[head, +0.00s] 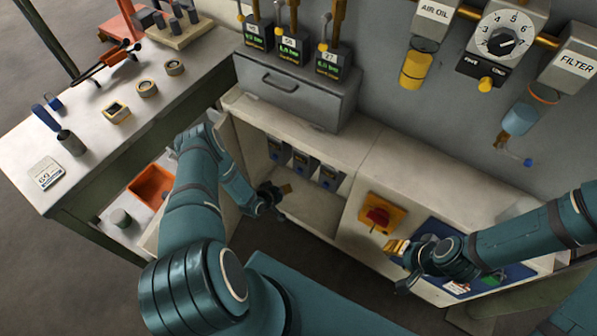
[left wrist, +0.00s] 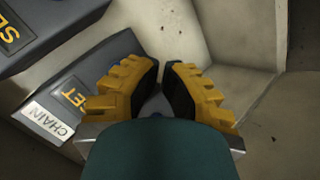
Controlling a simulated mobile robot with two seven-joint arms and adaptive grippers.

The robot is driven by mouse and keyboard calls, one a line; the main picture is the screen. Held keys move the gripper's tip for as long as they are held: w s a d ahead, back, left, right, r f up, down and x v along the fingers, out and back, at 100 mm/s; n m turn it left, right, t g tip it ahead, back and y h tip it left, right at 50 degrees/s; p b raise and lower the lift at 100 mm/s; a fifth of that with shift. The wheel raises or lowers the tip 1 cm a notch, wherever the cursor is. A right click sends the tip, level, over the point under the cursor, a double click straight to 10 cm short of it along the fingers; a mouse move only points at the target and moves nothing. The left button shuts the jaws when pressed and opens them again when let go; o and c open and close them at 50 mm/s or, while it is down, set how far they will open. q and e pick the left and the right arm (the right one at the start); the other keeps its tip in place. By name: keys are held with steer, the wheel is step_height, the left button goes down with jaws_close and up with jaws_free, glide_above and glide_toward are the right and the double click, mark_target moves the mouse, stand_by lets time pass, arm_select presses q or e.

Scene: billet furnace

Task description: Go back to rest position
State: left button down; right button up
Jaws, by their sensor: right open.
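My right gripper (head: 401,266) is open over the front of the low cabinet, beside the blue panel at the right. Nothing shows between its fingers. My left gripper (head: 274,195) is in front of the open cabinet compartment. In the left wrist view its two yellow-padded fingers (left wrist: 161,78) lie close together with a narrow gap at the tips, and I see no object between them. I cannot tell whether it is fully shut.
The open compartment (head: 305,212) holds several grey labelled units (head: 303,163). A red knob on a yellow plate (head: 377,217) sits between the grippers. A white-topped workbench (head: 100,150) with small parts stands left. An orange bin (head: 152,187) is below it. A grey drawer box (head: 290,88) stands behind.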

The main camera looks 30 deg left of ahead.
stand_by(0.7)
arm_select(q)
steer(key=s+d+r+m+g+h, duration=0.1)
steer(key=d+r+m+g, duration=0.3)
steer(key=d+r, duration=1.05)
steer(key=s+d+r+m+g, duration=0.3)
steer(key=s+d+r, duration=0.5)
steer(key=s+r, duration=0.4)
steer(key=shift+s+r+g+h, duration=0.15)
steer(key=shift+s+g+h, duration=0.15)
steer(key=shift+s+g, duration=0.65)
steer(key=shift+s, duration=0.1)
